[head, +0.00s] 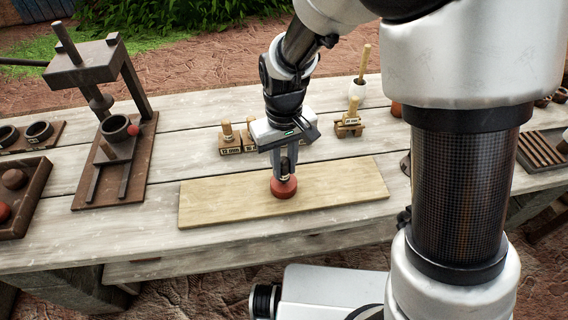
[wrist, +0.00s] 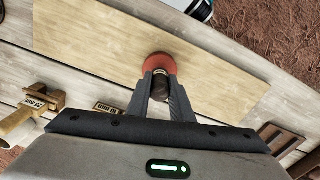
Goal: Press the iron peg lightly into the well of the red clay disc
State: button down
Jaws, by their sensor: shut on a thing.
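The red clay disc (head: 284,190) lies flat near the middle of a pale wooden board on the table. In the wrist view the disc (wrist: 160,61) shows just beyond my fingertips. My gripper (head: 284,172) points down over the disc and is shut on the dark iron peg (head: 284,167). The peg also shows between the fingers in the wrist view (wrist: 160,88). The peg's lower end meets the disc in the picture. The fingers and peg hide the well, so I cannot tell how deep the peg sits.
The pale board (head: 345,190) is otherwise bare. Marked wooden blocks with pegs (head: 228,137) stand behind it, and a small wooden stand (head: 350,120) to their right. A wooden press (head: 108,150) stands at left, beside a tray of clay balls (head: 22,190).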

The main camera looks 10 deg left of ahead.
jog(key=shift+r, duration=0.1)
dwell(0.6)
jog(key=shift+r+p, duration=3.15)
jog(key=shift+r, duration=0.75)
jog(key=shift+s+a, duration=0.4)
jog(key=shift+a, duration=0.4)
jog(key=shift+s+a, duration=0.35)
jog(key=shift+a, duration=0.4)
jog(key=shift+s+a, duration=0.4)
jog(key=shift+a, duration=0.4)
